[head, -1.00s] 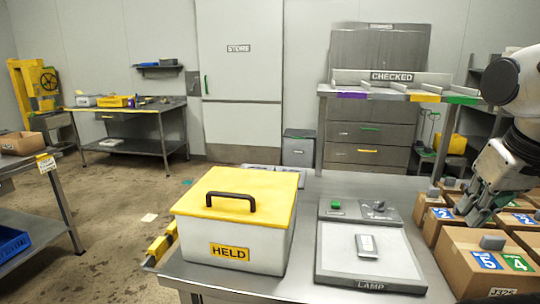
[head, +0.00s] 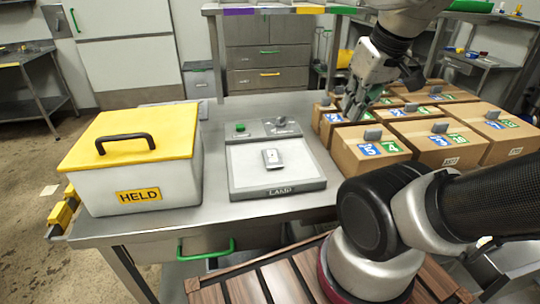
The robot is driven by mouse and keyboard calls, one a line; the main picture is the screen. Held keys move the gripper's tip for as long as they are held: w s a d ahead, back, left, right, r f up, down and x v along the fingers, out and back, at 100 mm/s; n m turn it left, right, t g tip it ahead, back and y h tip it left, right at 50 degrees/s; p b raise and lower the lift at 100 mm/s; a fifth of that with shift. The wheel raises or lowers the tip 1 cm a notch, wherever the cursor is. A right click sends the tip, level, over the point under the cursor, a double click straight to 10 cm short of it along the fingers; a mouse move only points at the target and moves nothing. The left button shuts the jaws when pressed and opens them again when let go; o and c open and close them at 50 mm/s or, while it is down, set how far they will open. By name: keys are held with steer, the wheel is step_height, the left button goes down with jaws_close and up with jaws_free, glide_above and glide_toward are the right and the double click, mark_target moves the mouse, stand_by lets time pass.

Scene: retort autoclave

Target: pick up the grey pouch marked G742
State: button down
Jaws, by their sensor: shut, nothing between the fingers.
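A small light grey pouch-like item (head: 272,158) lies on the pale panel of the lamp unit (head: 280,188), near its middle. Its marking is too small to read, so I cannot tell whether it is G742. No G742 mark is legible anywhere in view.
Several cardboard boxes (head: 372,148) with blue and green number labels and grey tabs fill the table's right side. A white HELD box (head: 140,185) with a yellow lid stands at left. A green handle (head: 206,252) sticks out below the table's front edge.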

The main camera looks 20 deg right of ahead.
mark_target(272, 153)
stand_by(0.3)
